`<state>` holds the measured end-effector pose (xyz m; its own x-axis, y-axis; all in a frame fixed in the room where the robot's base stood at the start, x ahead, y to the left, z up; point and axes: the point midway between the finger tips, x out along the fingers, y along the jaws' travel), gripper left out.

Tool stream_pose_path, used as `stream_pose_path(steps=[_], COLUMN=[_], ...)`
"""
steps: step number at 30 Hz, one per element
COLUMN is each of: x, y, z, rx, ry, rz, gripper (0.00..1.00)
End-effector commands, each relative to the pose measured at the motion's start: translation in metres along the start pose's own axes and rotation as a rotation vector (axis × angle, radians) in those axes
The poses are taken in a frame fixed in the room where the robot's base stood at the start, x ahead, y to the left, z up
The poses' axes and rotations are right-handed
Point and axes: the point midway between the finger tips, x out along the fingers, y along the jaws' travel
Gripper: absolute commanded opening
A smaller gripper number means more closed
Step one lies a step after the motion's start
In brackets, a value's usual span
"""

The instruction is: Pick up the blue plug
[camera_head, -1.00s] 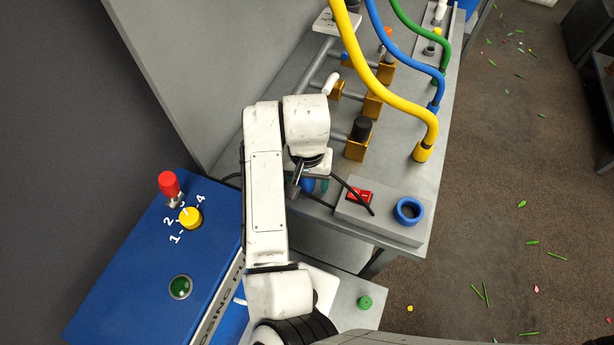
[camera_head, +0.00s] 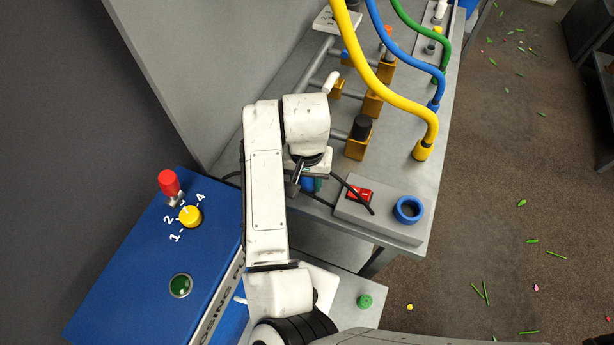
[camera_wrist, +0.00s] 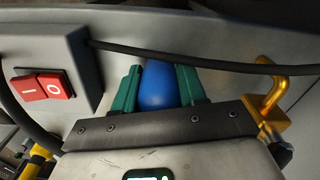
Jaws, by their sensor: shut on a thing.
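The blue plug (camera_wrist: 157,86) shows in the wrist view as a smooth rounded blue body between the two green fingers of my gripper (camera_wrist: 158,88). The fingers are shut on it, one on each side. In the head view only a small piece of the blue plug (camera_head: 307,184) shows below my wrist, at the near side of the grey bench. My arm covers most of my gripper (camera_head: 313,184) there. The plug's lower end is hidden, so I cannot tell whether it touches anything underneath.
A grey box with a red switch (camera_wrist: 43,87) and a black cable (camera_wrist: 200,60) are close by. A yellow hook (camera_wrist: 268,100) is at the right. In the head view, a blue ring (camera_head: 408,210), yellow hose (camera_head: 400,103) and blue control panel (camera_head: 150,250) surround the arm.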

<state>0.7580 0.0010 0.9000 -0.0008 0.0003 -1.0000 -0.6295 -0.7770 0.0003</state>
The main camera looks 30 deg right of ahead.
Motion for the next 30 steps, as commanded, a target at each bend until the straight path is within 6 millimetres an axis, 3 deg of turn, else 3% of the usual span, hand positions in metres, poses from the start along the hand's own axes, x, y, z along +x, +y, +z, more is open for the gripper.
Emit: stream_pose_path(steps=[8, 14, 22, 30], x=[-0.007, -0.034, -0.095, -0.117], y=[0.000, 0.002, 0.032, 0.075], z=[0.000, 0.001, 0.036, 0.078], rx=[0.001, 0.003, 0.004, 0.003], ry=[0.001, 0.005, 0.000, 0.001], rz=[0.000, -0.002, -0.009, -0.004], gripper=[0.09, 0.09, 0.09, 0.09])
